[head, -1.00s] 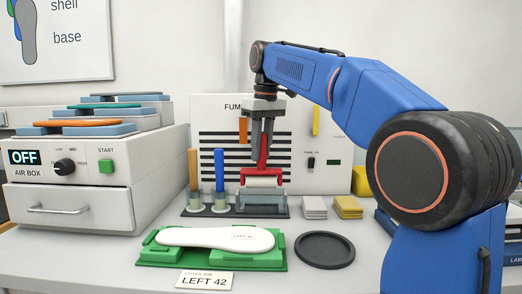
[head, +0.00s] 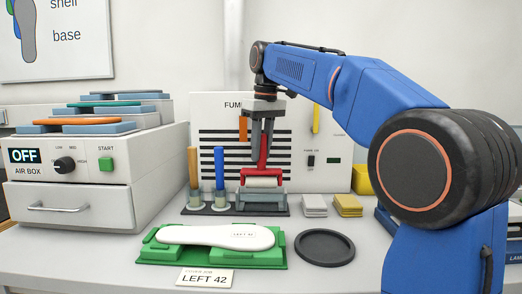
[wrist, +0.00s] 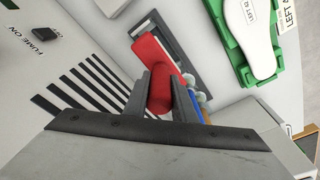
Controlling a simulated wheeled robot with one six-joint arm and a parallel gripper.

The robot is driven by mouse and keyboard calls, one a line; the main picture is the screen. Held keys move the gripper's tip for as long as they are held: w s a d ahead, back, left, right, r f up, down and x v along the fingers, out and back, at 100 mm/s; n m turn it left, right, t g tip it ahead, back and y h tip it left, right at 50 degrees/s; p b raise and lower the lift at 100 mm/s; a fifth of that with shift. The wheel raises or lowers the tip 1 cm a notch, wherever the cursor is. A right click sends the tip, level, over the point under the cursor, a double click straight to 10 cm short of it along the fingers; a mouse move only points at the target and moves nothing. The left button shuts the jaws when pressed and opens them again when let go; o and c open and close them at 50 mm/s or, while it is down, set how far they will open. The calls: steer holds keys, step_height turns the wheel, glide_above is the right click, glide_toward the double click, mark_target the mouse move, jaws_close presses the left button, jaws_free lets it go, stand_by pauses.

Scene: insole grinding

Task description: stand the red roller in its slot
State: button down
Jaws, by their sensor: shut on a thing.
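The red roller (head: 263,170) is upright, with a red handle, a red frame and a pale cylinder at its bottom. My gripper (head: 262,158) points down and is shut on the handle. In the wrist view, the red roller (wrist: 150,52) runs out from between the two fingers of my gripper (wrist: 160,82). The slot is a grey-blue cradle (head: 262,201) on a dark rack, directly below the roller. The cylinder is at the cradle's upper edge; I cannot tell whether they touch.
An orange-handled tool (head: 194,168) and a blue-handled tool (head: 219,170) stand left of the cradle. Grey pads (head: 314,206) and yellow pads (head: 348,206) lie to its right. The green fixture (head: 160,258) with a white insole is in front, beside a black disc (head: 325,248).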

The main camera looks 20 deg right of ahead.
mark_target(261, 169)
steer(key=shift+f, duration=2.9)
stand_by(2.0)
steer(key=c, duration=1.4)
jaws_free()
steer(key=shift+o, duration=1.2)
steer(key=shift+r, duration=3.45)
